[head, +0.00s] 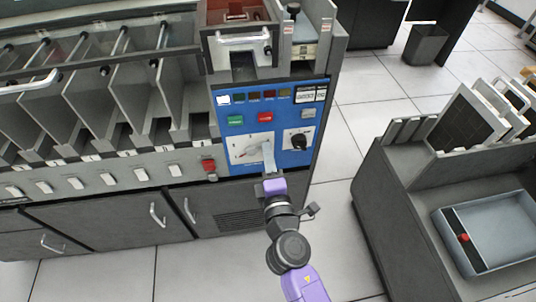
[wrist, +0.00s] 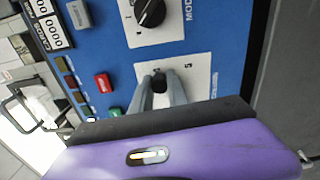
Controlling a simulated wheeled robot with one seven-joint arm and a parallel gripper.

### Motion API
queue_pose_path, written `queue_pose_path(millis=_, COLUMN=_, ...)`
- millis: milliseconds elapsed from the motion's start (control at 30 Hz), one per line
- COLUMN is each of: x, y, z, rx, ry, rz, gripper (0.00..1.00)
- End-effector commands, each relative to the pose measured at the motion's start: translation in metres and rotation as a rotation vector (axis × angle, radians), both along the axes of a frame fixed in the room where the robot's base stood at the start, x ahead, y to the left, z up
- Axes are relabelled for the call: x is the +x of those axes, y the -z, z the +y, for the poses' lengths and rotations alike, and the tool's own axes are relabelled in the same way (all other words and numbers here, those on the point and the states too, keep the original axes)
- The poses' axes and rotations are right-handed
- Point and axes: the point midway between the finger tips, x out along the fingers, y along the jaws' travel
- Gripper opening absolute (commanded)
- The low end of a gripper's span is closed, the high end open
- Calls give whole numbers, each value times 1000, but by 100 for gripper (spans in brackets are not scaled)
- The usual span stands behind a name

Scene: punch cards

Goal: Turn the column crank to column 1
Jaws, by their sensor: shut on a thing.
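The column crank's white dial plate (head: 242,150) sits low on the blue control panel, with a red mark on it. In the wrist view the plate (wrist: 195,80) shows a figure 5 and a label along its edge. A small dark crank knob (wrist: 159,84) is between my gripper's two grey fingers (wrist: 161,88), which are shut on it. In the head view my gripper (head: 268,158) reaches up to the right part of the plate and covers the knob. The crank's exact pointing is hidden.
A black mode knob (head: 299,141) on its own white plate is just right of the dial. Green (head: 235,119) and red (head: 265,117) buttons are above. A grey desk with a blue-grey tray (head: 500,236) stands right, across open floor.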

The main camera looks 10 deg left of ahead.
Motion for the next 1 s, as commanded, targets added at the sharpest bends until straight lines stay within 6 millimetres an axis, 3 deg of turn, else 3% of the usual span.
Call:
queue_pose_path(millis=33, x=-1, y=0, z=1, rx=0, ry=-3, rz=0, gripper=22)
queue_pose_path(millis=133, x=-1, y=0, z=1, rx=0, ry=-3, rz=0, gripper=41)
queue_pose_path(millis=533, x=-5, y=0, z=-1, rx=1, ry=-1, rz=0, gripper=41)
queue_pose_path(millis=1000, x=-67, y=2, z=-18, rx=1, ry=-2, rz=0, gripper=41)
